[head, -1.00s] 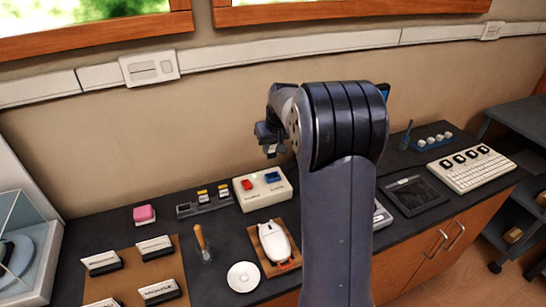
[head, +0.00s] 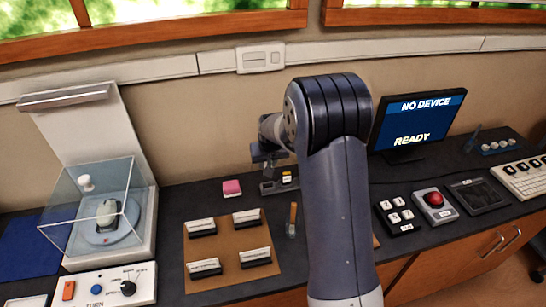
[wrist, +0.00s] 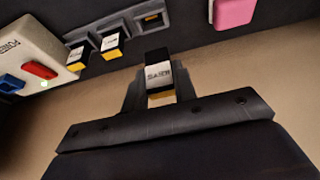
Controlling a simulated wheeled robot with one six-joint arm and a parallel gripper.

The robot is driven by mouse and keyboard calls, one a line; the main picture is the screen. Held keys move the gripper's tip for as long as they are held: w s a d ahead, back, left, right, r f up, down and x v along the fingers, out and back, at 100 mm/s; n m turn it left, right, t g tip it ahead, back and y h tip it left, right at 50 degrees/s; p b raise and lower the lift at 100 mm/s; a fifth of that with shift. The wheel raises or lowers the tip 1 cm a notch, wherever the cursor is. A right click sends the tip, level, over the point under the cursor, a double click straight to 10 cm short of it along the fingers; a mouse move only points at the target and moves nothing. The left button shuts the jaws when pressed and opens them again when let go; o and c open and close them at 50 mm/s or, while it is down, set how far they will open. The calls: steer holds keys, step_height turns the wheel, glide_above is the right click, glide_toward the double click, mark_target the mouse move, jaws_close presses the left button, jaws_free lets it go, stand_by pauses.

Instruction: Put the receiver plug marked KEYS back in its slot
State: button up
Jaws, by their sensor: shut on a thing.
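My gripper (wrist: 158,92) is shut on a small dark plug with a pale label and a yellow end (wrist: 158,72). The label appears upside down in the wrist view and seems to read KEYS. The grey receiver block (wrist: 128,21) lies beyond the held plug, apart from it. Two plugs (wrist: 112,46) (wrist: 78,57) sit in the block, and its remaining bay (wrist: 152,18), with a yellow marking, looks empty. In the head view my gripper (head: 264,156) is above and behind the block (head: 268,189), which my arm partly hides.
A pink block (wrist: 234,12) lies beside the receiver block. A white box with red and blue switches (wrist: 28,58) stands on its other side. A brown board with several label holders (head: 228,240) and an upright wooden-handled tool (head: 293,218) are nearer. A monitor (head: 421,122) stands at right.

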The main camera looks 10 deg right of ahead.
steer(key=shift+f+b, duration=1.45)
steer(key=shift+f, duration=1.1)
steer(key=shift+f+b, duration=0.55)
steer(key=shift+f, duration=0.05)
steer(key=shift+f+b, duration=0.95)
steer(key=shift+b, duration=0.3)
stand_by(0.4)
steer(key=o, duration=1.6)
steer(key=shift+r, duration=0.1)
steer(key=shift+r+p, duration=2.1)
steer(key=shift+r, duration=1.35)
steer(key=shift+f, duration=0.15)
